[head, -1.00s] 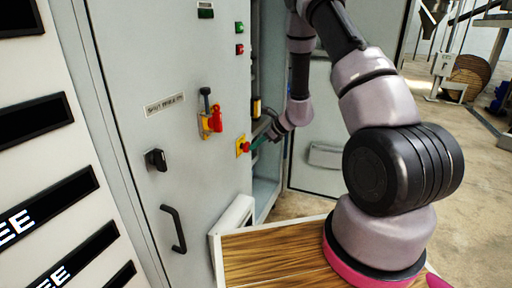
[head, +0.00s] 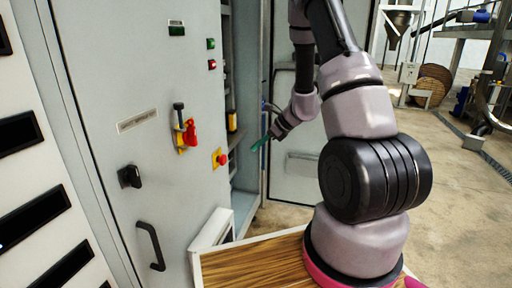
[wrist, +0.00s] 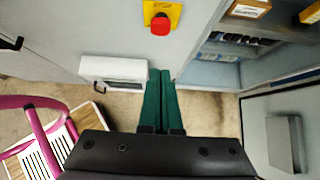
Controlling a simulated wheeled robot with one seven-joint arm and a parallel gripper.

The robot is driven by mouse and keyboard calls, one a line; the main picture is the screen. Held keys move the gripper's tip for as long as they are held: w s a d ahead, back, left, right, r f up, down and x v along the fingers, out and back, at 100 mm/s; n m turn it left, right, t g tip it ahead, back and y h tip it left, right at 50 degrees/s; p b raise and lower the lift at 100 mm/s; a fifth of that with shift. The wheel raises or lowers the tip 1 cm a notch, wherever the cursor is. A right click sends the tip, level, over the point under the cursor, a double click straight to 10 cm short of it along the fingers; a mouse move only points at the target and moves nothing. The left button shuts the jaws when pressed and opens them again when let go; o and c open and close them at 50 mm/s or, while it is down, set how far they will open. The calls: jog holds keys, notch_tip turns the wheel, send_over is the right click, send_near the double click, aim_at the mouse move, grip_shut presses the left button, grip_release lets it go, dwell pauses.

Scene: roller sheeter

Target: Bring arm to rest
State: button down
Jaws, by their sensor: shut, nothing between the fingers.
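My gripper (head: 262,143) is at the end of my arm, in front of the open part of a grey cabinet (head: 110,90). Its green fingers are together and empty, pointing forward in the wrist view (wrist: 161,100). In the head view the fingertips are right of the red emergency button (head: 221,160) on its yellow plate, apart from it. The button also shows ahead of the fingers in the wrist view (wrist: 160,24). My arm is bent, its upper links rising out of the top of the head view.
A red and yellow switch (head: 187,132), a black knob (head: 129,176) and a handle (head: 151,246) are on the cabinet front. The cabinet door (head: 297,130) stands open behind my arm. A white box (head: 212,232) sticks out low. Open floor (head: 460,200) lies at the right.

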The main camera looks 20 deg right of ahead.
jog(key=s+a+r+n, duration=0.2)
jog(key=s+r+n, duration=0.1)
jog(key=r, duration=0.3)
jog(key=s+a+r+n+g, duration=0.1)
jog(key=s+a+r+n, duration=0.15)
jog(key=r, duration=0.45)
jog(key=s+a+r+n, duration=0.1)
jog(key=s+r+n, duration=0.3)
jog(key=r, duration=0.2)
jog(key=s+d+r+n+t+h, duration=0.1)
jog(key=s+r+n+h, duration=0.1)
jog(key=s+r+n, duration=0.4)
jog(key=s+d+r+n+t+h, duration=0.2)
jog(key=s+r+n, duration=0.3)
jog(key=s, duration=0.6)
jog(key=shift+s+d+r+n+h, duration=0.3)
jog(key=shift+r+h, duration=0.3)
jog(key=shift+r, duration=0.3)
